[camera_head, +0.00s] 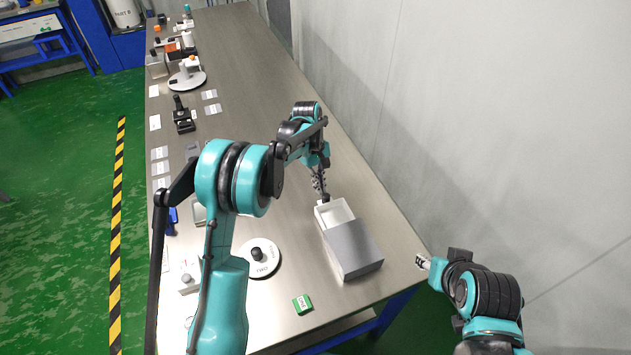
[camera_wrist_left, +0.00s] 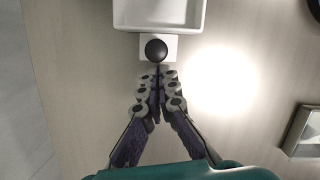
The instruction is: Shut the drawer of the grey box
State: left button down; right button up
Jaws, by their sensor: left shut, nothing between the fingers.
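The grey box (camera_head: 355,248) stands near the right edge of the table. Its white drawer (camera_head: 335,213) sticks out from the box's far side and looks empty. In the left wrist view the drawer (camera_wrist_left: 160,14) is at the top, with a round black knob (camera_wrist_left: 156,50) on a white plate at its front. My left gripper (camera_head: 322,194) is at the drawer's front end. Its closed fingertips (camera_wrist_left: 157,74) point at the knob, close to it; I cannot tell whether they touch. My right gripper (camera_head: 423,262) is off the table's right edge, away from the box.
A black device (camera_head: 183,118), a round white stand (camera_head: 188,80) and several labels line the left side. A wall runs along the right. The table's middle is clear.

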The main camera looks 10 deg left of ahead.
dwell(0.3)
pick_arm(q)
send_over(336, 224)
jog(key=a, duration=0.1)
jog(key=shift+w, duration=0.4)
jog(key=v, duration=1.2)
jog(key=shift+a, duration=0.1)
